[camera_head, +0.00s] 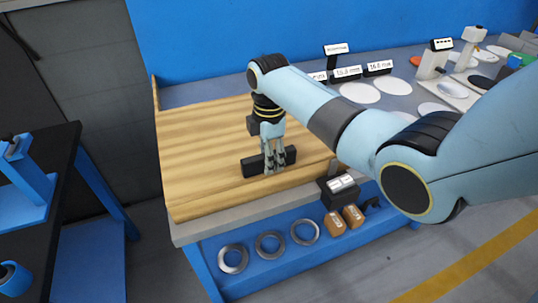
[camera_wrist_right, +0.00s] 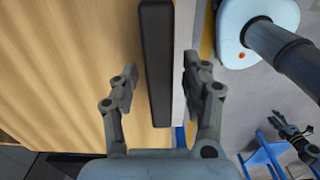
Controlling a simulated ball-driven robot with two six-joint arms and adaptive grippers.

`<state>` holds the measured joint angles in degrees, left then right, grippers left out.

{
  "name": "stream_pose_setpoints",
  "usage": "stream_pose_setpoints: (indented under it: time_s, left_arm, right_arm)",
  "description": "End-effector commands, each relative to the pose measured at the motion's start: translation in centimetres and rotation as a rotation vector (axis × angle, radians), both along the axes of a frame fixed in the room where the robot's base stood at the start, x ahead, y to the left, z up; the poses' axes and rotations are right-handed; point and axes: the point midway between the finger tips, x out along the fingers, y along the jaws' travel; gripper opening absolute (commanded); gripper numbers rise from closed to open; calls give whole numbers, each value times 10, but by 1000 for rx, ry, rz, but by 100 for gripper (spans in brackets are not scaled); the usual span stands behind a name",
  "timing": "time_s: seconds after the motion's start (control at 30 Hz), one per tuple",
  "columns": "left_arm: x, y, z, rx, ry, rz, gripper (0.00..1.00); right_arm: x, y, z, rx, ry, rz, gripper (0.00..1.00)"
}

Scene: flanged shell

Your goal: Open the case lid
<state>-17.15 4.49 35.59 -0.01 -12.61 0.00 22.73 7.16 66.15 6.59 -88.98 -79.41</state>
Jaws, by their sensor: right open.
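A narrow black case (camera_head: 249,167) lies on the wooden board near its front edge. In the right wrist view it is a long black bar (camera_wrist_right: 157,60) between the two fingers. My right gripper (camera_head: 274,165) points down over the middle of the case. Its fingers are open, one on each side of the case in the wrist view; whether they touch it I cannot tell. The seam between lid and body does not show. What looks like my left gripper (camera_wrist_right: 297,137) shows small at the right edge of the wrist view, away from the case; its finger state is unclear.
The wooden board (camera_head: 200,150) is otherwise clear around the case. Metal rings (camera_head: 270,244) and brown blocks (camera_head: 353,215) lie on the blue shelf below. White discs (camera_head: 360,92) and label signs stand at the back right.

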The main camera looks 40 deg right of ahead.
Motion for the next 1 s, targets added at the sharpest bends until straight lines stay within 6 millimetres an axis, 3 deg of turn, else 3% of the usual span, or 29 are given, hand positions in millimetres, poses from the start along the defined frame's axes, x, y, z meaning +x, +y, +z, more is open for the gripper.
stream_pose_setpoints:
  time_s: [0.07,0.4,0.77,1.0]
  left_arm:
    - [0,0,0,0,0,0,40]
    - [0,0,0,0,1,0,40]
    - [-1,1,0,1,2,-1,40]
    - [-3,2,-13,2,5,0,40]
  right_arm:
    - [0,0,0,0,0,0,46]
    - [0,0,0,0,0,0,1]
    - [0,0,0,0,0,-1,0]
    - [19,-4,-1,0,-3,-1,0]
